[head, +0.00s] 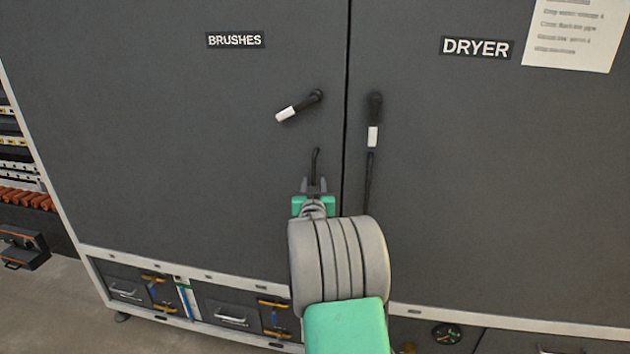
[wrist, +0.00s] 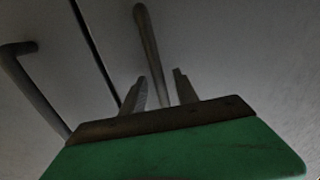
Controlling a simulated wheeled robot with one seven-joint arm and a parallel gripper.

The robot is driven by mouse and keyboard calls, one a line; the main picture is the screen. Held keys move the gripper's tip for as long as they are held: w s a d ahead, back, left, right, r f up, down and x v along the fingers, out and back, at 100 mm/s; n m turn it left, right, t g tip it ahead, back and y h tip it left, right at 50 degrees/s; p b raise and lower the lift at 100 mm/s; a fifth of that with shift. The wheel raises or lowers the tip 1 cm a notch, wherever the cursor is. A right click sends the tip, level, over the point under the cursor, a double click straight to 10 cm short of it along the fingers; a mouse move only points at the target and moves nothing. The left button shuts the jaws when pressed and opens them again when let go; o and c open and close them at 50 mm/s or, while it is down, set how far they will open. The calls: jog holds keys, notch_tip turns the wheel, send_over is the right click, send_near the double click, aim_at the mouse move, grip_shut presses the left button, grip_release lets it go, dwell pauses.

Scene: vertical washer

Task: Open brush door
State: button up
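The dark grey brush door (head: 170,140), labelled BRUSHES, looks closed against the dryer door. Its black latch with a white grip (head: 298,106) is tilted, the white end pointing down and left. Below the latch is the brush door's thin black pull handle (head: 315,160); its lower part is hidden by my gripper. My gripper (head: 315,186) is at this handle. In the wrist view, the handle (wrist: 148,40) runs down between the two fingers of my gripper (wrist: 160,85). The fingers are apart, with a gap visible beside the bar; contact is unclear.
The dryer door (head: 500,180) is right of the seam. Its latch (head: 374,120) hangs straight down, and its pull handle (head: 369,180) is close to my arm. Drawers (head: 230,315) line the bottom.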

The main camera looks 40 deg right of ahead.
jog(key=shift+w+d, duration=0.2)
jog(key=shift+w, duration=0.05)
jog(key=shift+c, duration=0.3)
grip_shut()
dwell(0.9)
